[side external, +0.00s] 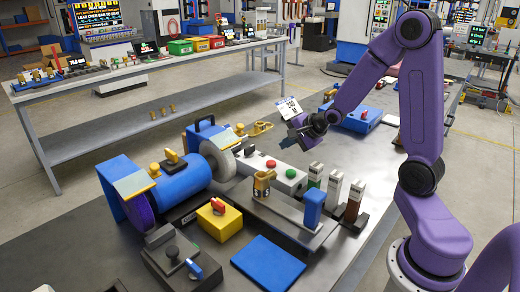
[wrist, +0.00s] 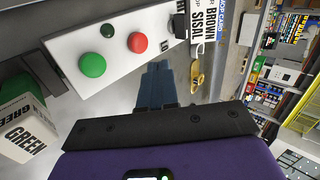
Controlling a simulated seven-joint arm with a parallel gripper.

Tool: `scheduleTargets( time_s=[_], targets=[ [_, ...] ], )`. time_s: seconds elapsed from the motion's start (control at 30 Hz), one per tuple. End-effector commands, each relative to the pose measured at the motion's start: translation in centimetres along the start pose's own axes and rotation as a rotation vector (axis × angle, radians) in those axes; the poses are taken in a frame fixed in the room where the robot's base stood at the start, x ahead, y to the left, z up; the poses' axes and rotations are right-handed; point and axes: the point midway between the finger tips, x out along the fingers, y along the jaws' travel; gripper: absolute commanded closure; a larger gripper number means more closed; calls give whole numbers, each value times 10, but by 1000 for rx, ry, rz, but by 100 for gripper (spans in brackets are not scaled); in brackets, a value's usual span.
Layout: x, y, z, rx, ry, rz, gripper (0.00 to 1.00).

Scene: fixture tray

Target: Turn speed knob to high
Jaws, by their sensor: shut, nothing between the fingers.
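My gripper (side external: 302,140) is in the air above the right end of the blue bench grinder and its white button box, touching nothing that I can see. In the wrist view its blue fingers (wrist: 157,82) are together and empty. No knob is legibly marked as speed. A dark grey box (side external: 165,268) at the front left carries a black knob (side external: 172,252) and a blue lever (side external: 194,268). A yellow box (side external: 220,222) carries a red knob (side external: 218,205). Any high mark is too small to read. My gripper is well apart from both boxes.
The white button box (wrist: 120,50) has a green button (wrist: 92,65) and a red button (wrist: 137,43), left of my fingers in the wrist view. The blue grinder (side external: 178,185) is a tall obstacle. A blue mat (side external: 268,265) lies in front.

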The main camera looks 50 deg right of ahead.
Motion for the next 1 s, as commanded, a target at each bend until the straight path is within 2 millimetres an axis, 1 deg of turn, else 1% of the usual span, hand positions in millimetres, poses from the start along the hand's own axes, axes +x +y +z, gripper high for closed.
scheduleTargets(
  time_s=[0.07, 0.27, 0.57, 0.93, 1.0],
  targets=[
    [2, 0, -5, 32, 8, -7, 100],
    [14, 0, -5, 39, 7, -7, 100],
    [52, 0, -6, 37, 7, -6, 100],
    [103, 0, -6, 35, 7, -7, 100],
    [110, -9, -6, 35, 7, -12, 100]
  ],
)
